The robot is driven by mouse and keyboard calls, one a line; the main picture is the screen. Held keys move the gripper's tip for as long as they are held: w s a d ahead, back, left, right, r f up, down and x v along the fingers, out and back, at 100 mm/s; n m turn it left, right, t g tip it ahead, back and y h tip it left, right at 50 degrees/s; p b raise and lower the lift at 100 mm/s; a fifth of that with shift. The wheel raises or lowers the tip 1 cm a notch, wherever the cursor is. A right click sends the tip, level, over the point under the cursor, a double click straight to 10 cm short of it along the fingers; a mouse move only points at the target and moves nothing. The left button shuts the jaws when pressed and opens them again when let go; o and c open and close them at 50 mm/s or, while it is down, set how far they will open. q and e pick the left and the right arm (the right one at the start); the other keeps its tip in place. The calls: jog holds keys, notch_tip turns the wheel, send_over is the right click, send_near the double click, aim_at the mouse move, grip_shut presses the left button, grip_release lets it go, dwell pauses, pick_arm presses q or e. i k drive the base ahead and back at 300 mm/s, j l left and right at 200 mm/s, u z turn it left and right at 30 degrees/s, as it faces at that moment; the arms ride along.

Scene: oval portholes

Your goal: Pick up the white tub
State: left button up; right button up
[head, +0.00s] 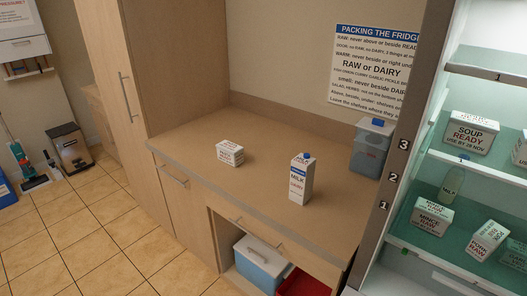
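A small white tub (230,152) with dark and red lettering sits on the wooden counter (200,135), left of its middle. Its lettering is too small to read surely. Other white labelled tubs stand in the open fridge at the right: one reads SOUP READY (470,132), one MINCE RAW (431,216) and a tilted one PORK RAW (488,240). Neither of my grippers is in view.
A milk carton (302,180) stands upright on the counter, right of the small tub. A blue-grey lidded container (369,150) stands at the counter's back right. Below are a blue box with a white lid (260,265) and a red bin (302,284). The counter's left part is clear.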

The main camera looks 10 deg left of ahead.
aim_at(232, 154)
jog(key=i+j+z, duration=0.4)
jog(key=j, duration=0.2)
jog(key=i+j+z, duration=0.1)
jog(key=j+z, duration=0.15)
jog(key=i+j+z, duration=0.2)
jog(key=j, duration=0.2)
jog(key=k, duration=0.1)
